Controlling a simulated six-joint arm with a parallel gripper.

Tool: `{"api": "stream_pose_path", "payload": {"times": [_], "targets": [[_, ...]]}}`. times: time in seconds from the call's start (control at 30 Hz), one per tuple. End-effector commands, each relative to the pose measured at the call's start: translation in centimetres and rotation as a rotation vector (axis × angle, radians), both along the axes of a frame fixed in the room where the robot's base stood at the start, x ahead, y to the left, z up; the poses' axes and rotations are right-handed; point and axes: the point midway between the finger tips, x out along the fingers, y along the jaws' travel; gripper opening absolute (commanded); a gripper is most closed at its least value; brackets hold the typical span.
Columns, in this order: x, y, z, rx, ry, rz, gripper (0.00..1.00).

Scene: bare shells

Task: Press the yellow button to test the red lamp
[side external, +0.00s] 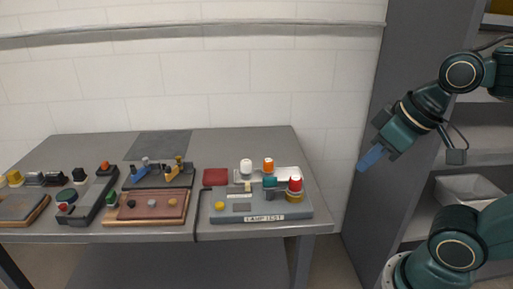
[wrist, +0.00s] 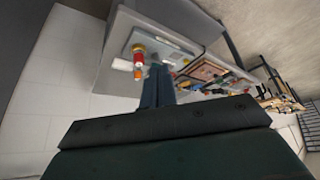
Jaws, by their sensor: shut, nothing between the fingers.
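The grey lamp test box (side external: 260,214) sits at the right end of the table, with a "LAMP TEST" label on its front. A yellow button (side external: 219,206) is at its left front. The red lamp (side external: 295,184) stands in a yellow base at its right end; it also shows in the wrist view (wrist: 138,60). I cannot tell whether it is lit. My gripper (side external: 368,160) is shut and empty, in the air to the right of the table and apart from the box. Its fingers (wrist: 158,86) show in the wrist view, where I cannot pick out the yellow button for sure.
A white lamp (side external: 246,166) and an orange lamp (side external: 268,164) stand behind the box's middle. A brown panel (side external: 148,208) and dark panels with knobs fill the table's left. A grey shelf unit (side external: 385,190) stands right of the table. The air above the table is clear.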

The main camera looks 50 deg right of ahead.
Motion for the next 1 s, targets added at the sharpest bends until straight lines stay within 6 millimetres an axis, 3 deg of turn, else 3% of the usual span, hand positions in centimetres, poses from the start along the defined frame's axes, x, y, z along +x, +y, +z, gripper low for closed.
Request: {"api": "stream_pose_path", "payload": {"times": [0.47, 0.67, 1.0], "targets": [[1.0, 0.1, 0.1, 0.007, -0.006, -0.005, 0.0], [3.4, 0.5, 0.3, 0.029, -0.021, -0.018, 0.0], [9.6, 1.6, 0.1, 0.095, -0.064, -0.054, 0.0]]}}
